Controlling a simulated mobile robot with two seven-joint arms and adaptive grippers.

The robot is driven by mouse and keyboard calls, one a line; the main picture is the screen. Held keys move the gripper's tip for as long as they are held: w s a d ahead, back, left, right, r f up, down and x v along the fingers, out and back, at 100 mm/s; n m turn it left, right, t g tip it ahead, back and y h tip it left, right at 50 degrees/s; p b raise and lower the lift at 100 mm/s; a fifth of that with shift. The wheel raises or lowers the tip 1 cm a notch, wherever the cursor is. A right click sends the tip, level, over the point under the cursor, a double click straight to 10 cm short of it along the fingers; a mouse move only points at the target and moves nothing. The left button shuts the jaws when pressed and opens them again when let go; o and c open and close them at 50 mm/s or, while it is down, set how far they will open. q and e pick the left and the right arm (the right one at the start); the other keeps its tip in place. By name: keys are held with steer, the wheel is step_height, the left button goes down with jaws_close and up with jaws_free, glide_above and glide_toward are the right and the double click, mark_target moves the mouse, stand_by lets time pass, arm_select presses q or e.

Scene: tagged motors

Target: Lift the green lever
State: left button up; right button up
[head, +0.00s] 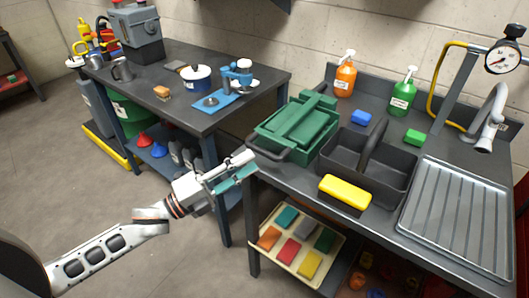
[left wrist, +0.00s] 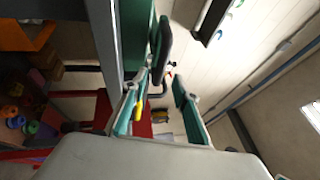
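No separate green lever is clear in either view. A green toolbox (head: 290,135) with a raised green bar (head: 301,121) along its top stands at the left end of the sink bench. A dark curved handle (head: 278,155) sticks out past the bench's left edge. My left gripper (head: 252,164) has teal fingers and is just left of and below this handle. In the left wrist view the fingers (left wrist: 162,80) are spread with nothing visibly held. The toolbox's green side (left wrist: 134,35) and the dark handle (left wrist: 163,42) lie just beyond them. My right gripper is not in view.
The sink bench bears a black caddy (head: 352,183), a yellow sponge (head: 345,191) and a ribbed draining tray (head: 458,215). A shelf below holds a cream tray of coloured blocks (head: 270,253). A second workbench (head: 190,111) stands behind left. Open floor (head: 150,265) lies left.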

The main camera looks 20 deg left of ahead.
mark_target(265, 150)
arm_select(q)
steer(key=shift+p+x, duration=0.3)
steer(key=shift+x, duration=2.7)
jaws_close()
